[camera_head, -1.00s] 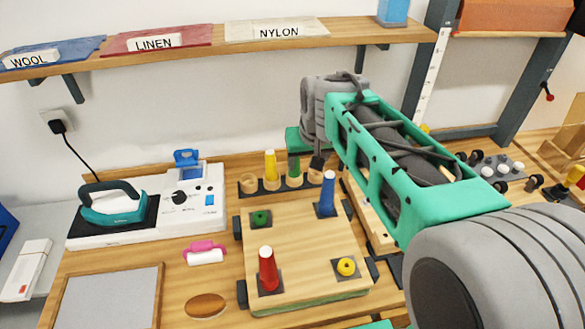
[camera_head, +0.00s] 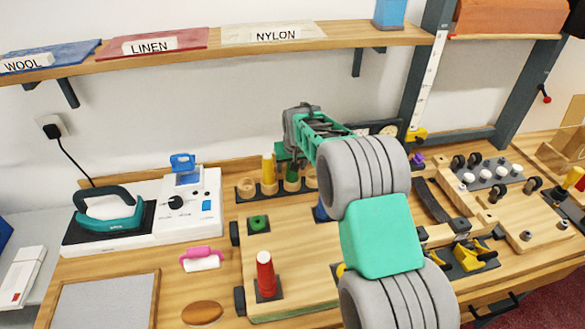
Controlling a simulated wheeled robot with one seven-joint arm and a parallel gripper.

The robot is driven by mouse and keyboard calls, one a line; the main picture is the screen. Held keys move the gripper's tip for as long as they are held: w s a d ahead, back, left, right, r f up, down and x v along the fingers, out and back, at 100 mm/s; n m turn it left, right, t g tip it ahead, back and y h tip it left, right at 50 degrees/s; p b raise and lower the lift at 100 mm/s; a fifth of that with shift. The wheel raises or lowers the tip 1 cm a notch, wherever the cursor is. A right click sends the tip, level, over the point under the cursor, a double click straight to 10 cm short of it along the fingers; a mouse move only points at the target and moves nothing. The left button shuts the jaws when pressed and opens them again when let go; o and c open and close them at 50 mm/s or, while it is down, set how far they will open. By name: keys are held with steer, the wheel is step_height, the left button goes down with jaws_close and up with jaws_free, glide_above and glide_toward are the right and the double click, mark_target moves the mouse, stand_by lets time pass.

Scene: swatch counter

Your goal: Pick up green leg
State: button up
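The green leg (camera_head: 292,176) stands upright in a dark rack of round wooden holders (camera_head: 245,187), right of the yellow leg (camera_head: 268,172). My gripper (camera_head: 288,154) is over the rack, close above the green leg. Its fingers are mostly hidden by my arm and too small to tell whether they are open or touching the leg. A wooden board (camera_head: 290,240) lies in front. It bears a red leg (camera_head: 265,272), a green fitting (camera_head: 258,222) and a blue leg (camera_head: 320,211), mostly hidden behind my arm.
An iron (camera_head: 108,212) on a white station (camera_head: 140,235) stands at left. A pink-handled roller (camera_head: 202,260) and a brown oval (camera_head: 203,313) lie left of the board. A shelf with fabric swatches (camera_head: 168,40) runs above. Wooden fixtures with yellow clamps (camera_head: 472,257) stand at right.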

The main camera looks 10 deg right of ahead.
jaws_close()
stand_by(0.5)
